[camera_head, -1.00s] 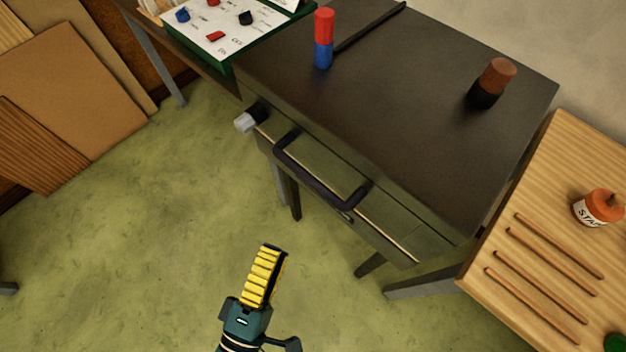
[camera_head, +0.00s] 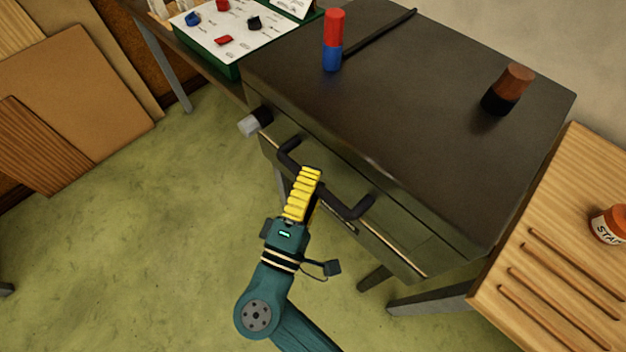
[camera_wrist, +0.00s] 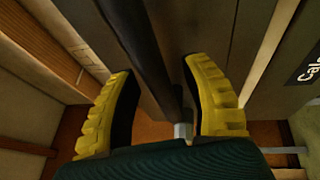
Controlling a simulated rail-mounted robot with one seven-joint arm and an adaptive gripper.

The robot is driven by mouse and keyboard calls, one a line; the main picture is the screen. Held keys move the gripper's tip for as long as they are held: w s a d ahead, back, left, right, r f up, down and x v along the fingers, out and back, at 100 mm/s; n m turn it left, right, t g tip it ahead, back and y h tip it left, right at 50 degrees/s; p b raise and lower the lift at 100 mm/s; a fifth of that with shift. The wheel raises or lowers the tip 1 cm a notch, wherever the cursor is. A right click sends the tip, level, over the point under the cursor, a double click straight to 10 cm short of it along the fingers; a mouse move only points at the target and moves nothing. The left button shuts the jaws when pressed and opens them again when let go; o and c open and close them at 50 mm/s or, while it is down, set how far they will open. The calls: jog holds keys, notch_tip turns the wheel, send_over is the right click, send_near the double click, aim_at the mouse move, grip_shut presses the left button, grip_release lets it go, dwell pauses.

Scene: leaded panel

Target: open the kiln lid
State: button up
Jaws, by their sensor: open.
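The kiln (camera_head: 420,110) is a dark box on legs, and its flat lid is down. A black bar handle (camera_head: 348,208) runs along its front face. My gripper (camera_head: 311,175) is at the handle's middle in the head view and hides part of the bar. In the wrist view my gripper (camera_wrist: 165,85) has its two yellow fingers apart, and the dark handle bar (camera_wrist: 140,45) runs between them. I cannot tell whether either finger touches the bar. A pale knob (camera_head: 250,124) sticks out at the kiln's front left.
On the lid stand a red and blue cylinder (camera_head: 333,40) and a brown and black one (camera_head: 508,90); a thin dark rod (camera_head: 380,33) lies behind. A wooden table (camera_head: 490,285) with several sticks and an orange jar (camera_head: 610,225) is at right.

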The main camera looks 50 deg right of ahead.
jog(key=shift+c, duration=0.3)
grip_shut()
